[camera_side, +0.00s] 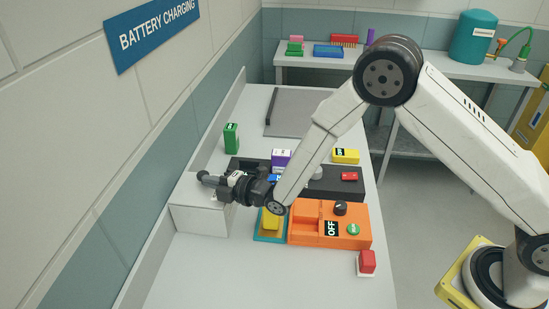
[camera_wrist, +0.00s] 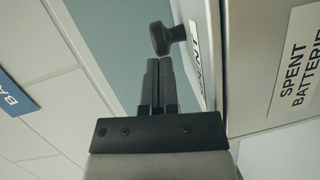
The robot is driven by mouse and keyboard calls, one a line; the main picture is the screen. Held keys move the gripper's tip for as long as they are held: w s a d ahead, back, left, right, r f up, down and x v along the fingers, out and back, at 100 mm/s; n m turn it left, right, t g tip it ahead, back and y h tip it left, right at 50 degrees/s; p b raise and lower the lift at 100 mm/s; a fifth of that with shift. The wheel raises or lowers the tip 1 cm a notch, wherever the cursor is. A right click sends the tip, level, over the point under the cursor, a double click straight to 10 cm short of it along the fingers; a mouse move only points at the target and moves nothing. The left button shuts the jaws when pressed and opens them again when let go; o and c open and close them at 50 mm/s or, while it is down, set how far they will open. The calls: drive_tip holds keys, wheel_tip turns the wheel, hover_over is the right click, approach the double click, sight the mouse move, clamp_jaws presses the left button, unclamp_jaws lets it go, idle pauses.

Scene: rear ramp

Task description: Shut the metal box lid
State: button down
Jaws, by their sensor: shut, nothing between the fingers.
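A pale grey metal box (camera_side: 200,221) stands on the left of the bench in the side view. In the wrist view its panel fills the right side, with a "SPENT BATTERIES" label (camera_wrist: 298,62). A dark knob (camera_wrist: 166,38) sticks out beside a second, partly seen label. My gripper (camera_side: 209,181) is over the box in the side view and hides part of it. In the wrist view my gripper's fingers (camera_wrist: 158,66) are together and empty, pointing at the knob with their tips just short of or touching it; I cannot tell which. How far the lid is open is unclear.
An orange unit (camera_side: 305,236) with an OFF label and a yellow block (camera_side: 271,221) on a teal base are right of the box. A dark tray (camera_side: 340,190) and a green block (camera_side: 231,138) lie behind. A red button (camera_side: 367,261) is near the front. The front-left bench is clear.

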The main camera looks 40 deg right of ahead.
sight(216, 202)
drive_tip(key=shift+w+d, duration=0.15)
drive_tip(key=shift+d, duration=0.1)
drive_tip(key=shift+s+a+r, duration=0.1)
drive_tip(key=shift+s+a, duration=0.15)
drive_tip(key=shift+s, duration=0.2)
drive_tip(key=s, duration=0.1)
drive_tip(key=s+a, duration=0.1)
drive_tip(key=s, duration=0.1)
drive_tip(key=shift+a+r, duration=0.1)
drive_tip(key=shift+r, duration=0.1)
drive_tip(key=v, duration=1)
drive_tip(key=shift+s, duration=0.1)
